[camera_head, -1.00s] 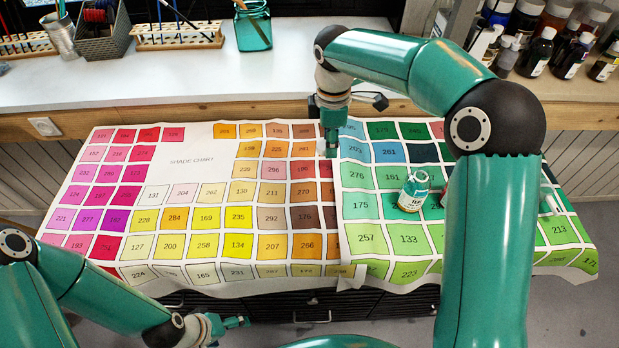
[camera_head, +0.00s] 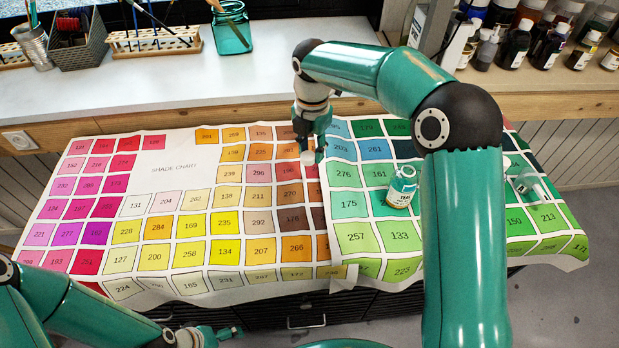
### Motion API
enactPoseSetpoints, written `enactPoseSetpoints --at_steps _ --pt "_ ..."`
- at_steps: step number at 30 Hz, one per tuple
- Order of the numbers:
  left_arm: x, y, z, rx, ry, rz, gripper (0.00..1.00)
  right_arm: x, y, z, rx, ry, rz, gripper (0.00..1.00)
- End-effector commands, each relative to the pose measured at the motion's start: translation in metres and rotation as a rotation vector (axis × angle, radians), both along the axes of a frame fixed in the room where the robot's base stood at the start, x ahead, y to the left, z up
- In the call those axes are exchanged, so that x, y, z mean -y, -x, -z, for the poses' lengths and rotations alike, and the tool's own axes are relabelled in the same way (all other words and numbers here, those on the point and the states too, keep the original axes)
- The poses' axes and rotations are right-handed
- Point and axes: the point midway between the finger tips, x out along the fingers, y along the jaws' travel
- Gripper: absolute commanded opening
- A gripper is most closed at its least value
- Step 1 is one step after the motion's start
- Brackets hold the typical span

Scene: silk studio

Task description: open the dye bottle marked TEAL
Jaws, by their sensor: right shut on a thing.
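The dye bottle (camera_head: 402,188) stands on the green half of the chart cloth. It is small, with a pale label whose letters are only partly readable, and its teal mouth looks uncapped. My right gripper (camera_head: 313,153) is over the red and orange squares, left of the bottle and apart from it. It is shut on a small pale round piece (camera_head: 308,158) that looks like a cap. My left gripper (camera_head: 228,332) is low at the front edge, away from the bottle; its fingers are too small to read.
The shade chart cloth (camera_head: 175,166) covers the table. A clear object (camera_head: 530,186) lies at its right. Several dark bottles (camera_head: 550,45) stand at the back right. A teal glass jar (camera_head: 232,30) and a brush rack (camera_head: 150,42) stand on the back shelf. The yellow area is free.

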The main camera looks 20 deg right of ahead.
Motion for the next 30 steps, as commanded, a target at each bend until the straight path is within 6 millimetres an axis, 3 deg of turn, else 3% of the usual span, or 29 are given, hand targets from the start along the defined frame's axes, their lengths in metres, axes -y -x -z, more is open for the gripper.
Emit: enactPoseSetpoints --at_steps 4,12,21,30 --pt "0.0 0.0 0.001 0.0 0.0 0.0 0.88 0.0 0.0 0.032 -0.002 0.001 0.0 0.0" --pt "0.0 0.0 0.002 0.0 0.0 0.0 0.88 0.0 0.0 0.054 0.0 0.0 0.002 0.0" --pt "0.0 0.0 0.002 0.0 0.0 0.0 0.88 0.0 0.0 0.099 -0.002 0.001 0.001 0.0" --pt "0.0 0.0 0.002 0.0 0.0 0.0 0.88 0.0 0.0 0.104 0.001 0.0 0.001 0.0"
